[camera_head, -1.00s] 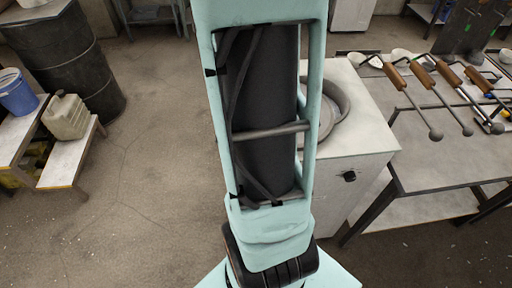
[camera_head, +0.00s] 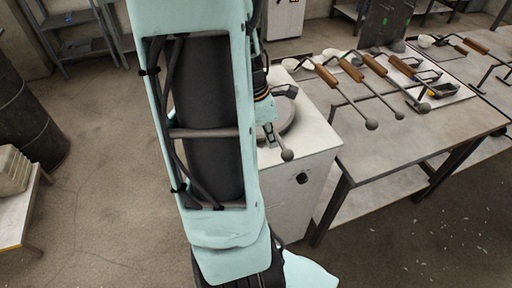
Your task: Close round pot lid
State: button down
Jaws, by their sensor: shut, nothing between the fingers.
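The round pot is set into the top of a white block-shaped unit (camera_head: 305,160), mostly hidden behind my arm. A grey round lid or rim (camera_head: 290,121) shows on its top, with a dark curved part at its back. I cannot tell how far the lid is open. My gripper (camera_head: 270,138) is shut and empty, pointing down at the lid's near side. A rod with a grey ball end (camera_head: 287,155) shows right beside the fingertips; I cannot tell whether they touch.
A metal table (camera_head: 400,140) stands right of the unit, with several wooden-handled, ball-ended tools (camera_head: 345,95) and a tray (camera_head: 440,90) on it. A dark barrel (camera_head: 25,110) and a low bench (camera_head: 18,215) are at the left. The floor between is clear.

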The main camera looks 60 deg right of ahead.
jog(key=shift+s+d, duration=0.25)
jog(key=shift+d, duration=0.55)
jog(key=shift+d+r, duration=0.1)
jog(key=shift+d, duration=0.25)
